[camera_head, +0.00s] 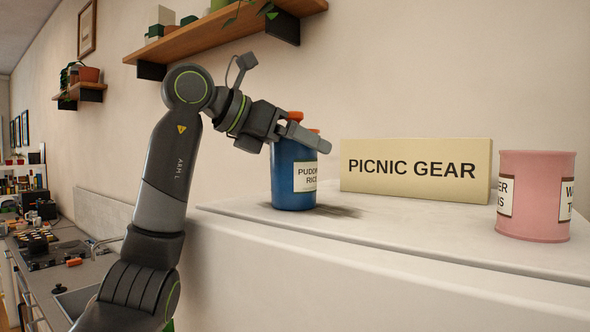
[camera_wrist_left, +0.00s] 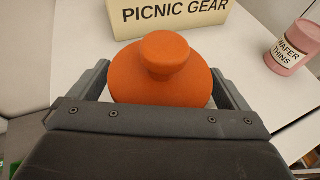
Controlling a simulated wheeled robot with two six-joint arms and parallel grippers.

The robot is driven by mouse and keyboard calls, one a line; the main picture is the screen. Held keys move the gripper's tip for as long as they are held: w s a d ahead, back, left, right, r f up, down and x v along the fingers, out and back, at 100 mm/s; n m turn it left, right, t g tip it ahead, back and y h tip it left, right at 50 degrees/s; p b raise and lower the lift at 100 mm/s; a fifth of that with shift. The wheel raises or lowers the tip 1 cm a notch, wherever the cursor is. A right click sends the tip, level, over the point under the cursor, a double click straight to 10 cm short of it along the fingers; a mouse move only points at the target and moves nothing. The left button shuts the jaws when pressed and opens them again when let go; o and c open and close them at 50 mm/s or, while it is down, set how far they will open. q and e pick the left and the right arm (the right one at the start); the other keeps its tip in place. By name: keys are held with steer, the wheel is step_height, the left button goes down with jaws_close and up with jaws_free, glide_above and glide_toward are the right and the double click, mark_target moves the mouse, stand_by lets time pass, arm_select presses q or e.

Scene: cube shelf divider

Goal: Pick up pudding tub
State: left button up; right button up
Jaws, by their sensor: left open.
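The pudding tub (camera_head: 287,184) is a blue cylinder with a cream label and an orange lid with a knob. It stands upright on the white surface in the head view. My left gripper (camera_head: 305,140) is at the top of the tub, its fingers hiding part of the lid. In the left wrist view the orange lid (camera_wrist_left: 160,75) lies between the two open fingers of my left gripper (camera_wrist_left: 165,90). I cannot tell whether a finger touches the tub. The tub's blue body is hidden there beneath the lid. My right gripper is not in view.
A cream sign reading PICNIC GEAR (camera_head: 416,170) stands behind and right of the tub. A pink wafer thins tin (camera_head: 535,196) stands at the right. The white surface (camera_head: 430,237) between them is clear in front. A wooden shelf (camera_head: 222,33) hangs above on the wall.

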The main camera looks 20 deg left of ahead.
arm_select(q)
steer(key=shift+s+a, duration=0.15)
steer(key=c, duration=1.7)
steer(key=shift+r, duration=0.1)
steer(key=shift+c, duration=0.8)
